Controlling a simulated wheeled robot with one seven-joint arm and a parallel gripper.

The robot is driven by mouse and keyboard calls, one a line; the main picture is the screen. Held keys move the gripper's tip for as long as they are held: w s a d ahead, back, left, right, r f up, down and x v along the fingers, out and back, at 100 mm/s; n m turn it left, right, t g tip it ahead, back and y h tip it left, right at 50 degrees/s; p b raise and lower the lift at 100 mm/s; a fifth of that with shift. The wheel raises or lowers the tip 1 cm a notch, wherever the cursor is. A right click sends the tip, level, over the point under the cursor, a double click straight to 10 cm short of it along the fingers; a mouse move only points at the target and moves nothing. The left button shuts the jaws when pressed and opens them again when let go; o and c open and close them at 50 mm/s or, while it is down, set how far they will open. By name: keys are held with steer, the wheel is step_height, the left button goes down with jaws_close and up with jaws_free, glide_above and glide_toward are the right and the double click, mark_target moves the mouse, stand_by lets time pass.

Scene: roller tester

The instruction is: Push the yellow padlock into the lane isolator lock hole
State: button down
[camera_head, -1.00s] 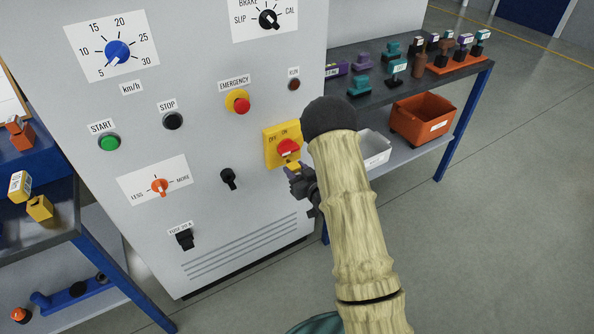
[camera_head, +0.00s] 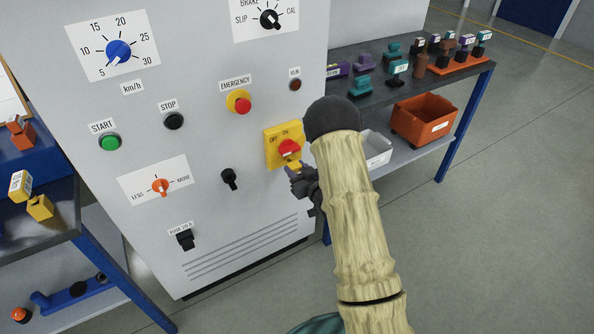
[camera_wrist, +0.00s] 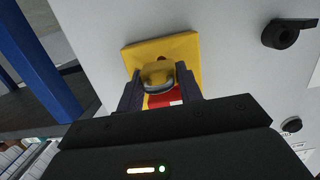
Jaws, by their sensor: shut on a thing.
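The lane isolator is a yellow plate (camera_head: 271,149) with a red rotary handle (camera_head: 288,147) and OFF/ON markings, on the grey cabinet's lower right front. It also shows in the wrist view as a yellow plate (camera_wrist: 188,48) with the red handle (camera_wrist: 162,99) partly covered. My gripper (camera_head: 293,170) is just below the handle, close to the plate. In the wrist view my gripper (camera_wrist: 159,82) is shut on the yellow padlock (camera_wrist: 158,71), which lies in front of the plate. A grey curved shackle shows by the padlock. The lock hole is hidden, and I cannot tell whether the padlock touches it.
A black knob (camera_head: 229,178) sticks out of the cabinet left of the isolator. The emergency button (camera_head: 241,104) is above. A workbench (camera_head: 345,92) with stamps stands at right, an orange bin (camera_head: 423,119) on its shelf. Another bench (camera_head: 40,243) stands at left.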

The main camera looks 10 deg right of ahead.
mark_target(292, 163)
steer(key=shift+w+a, duration=0.1)
steer(key=shift+w, duration=0.1)
steer(key=shift+w+a, duration=0.1)
steer(key=shift+w, duration=0.25)
steer(key=shift+x, duration=0.95)
steer(key=c, duration=0.9)
jaws_free()
steer(key=shift+r, duration=0.15)
steer(key=shift+o, duration=0.2)
steer(key=v, duration=1.7)
steer(key=shift+s, duration=0.15)
